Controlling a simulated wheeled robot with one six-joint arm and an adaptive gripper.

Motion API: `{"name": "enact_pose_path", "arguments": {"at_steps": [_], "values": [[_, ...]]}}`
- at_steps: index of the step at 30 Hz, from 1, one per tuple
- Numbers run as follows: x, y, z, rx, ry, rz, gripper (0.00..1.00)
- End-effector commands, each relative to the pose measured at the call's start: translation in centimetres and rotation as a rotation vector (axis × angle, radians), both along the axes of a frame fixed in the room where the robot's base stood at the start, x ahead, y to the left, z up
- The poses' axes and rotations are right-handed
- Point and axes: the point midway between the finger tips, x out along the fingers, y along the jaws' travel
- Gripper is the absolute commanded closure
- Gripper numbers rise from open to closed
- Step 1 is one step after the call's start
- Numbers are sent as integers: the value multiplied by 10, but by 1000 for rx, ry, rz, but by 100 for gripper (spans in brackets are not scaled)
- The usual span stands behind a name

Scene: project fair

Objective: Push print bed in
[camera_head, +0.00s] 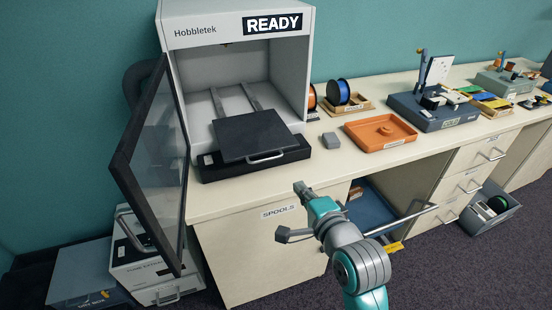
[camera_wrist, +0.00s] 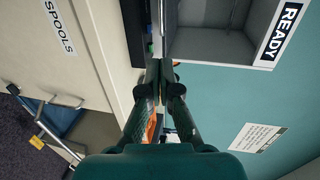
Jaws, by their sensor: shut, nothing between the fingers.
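The print bed (camera_head: 254,136) is a dark flat plate with a light bar handle (camera_head: 265,157) on its front edge. It sticks out of the front of the white Hobbletek printer (camera_head: 180,84), over the black base, with two rails visible behind it. The printer's dark-framed door (camera_head: 155,165) stands open to the left. My gripper (camera_head: 299,187) is shut and empty, in front of the counter edge, right of and below the bed, apart from it. In the wrist view my gripper (camera_wrist: 166,66) points along the counter edge; the printer's opening (camera_wrist: 225,30) shows above right. The bed is not clear there.
An orange tray (camera_head: 380,132), a small grey block (camera_head: 330,140) and filament spools (camera_head: 338,92) stand right of the printer. Below the counter, the SPOOLS cabinet front (camera_head: 262,250) and an open compartment (camera_head: 372,205) lie close to my arm.

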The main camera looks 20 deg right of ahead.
Motion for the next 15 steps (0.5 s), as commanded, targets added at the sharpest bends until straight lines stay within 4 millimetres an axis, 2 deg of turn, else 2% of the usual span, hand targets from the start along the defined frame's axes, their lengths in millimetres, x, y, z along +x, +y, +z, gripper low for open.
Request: {"name": "enact_pose_path", "arguments": {"at_steps": [7,15], "values": [[20,0,-2,9,1,0,100],[68,1,-12,7,1,-1,100]]}}
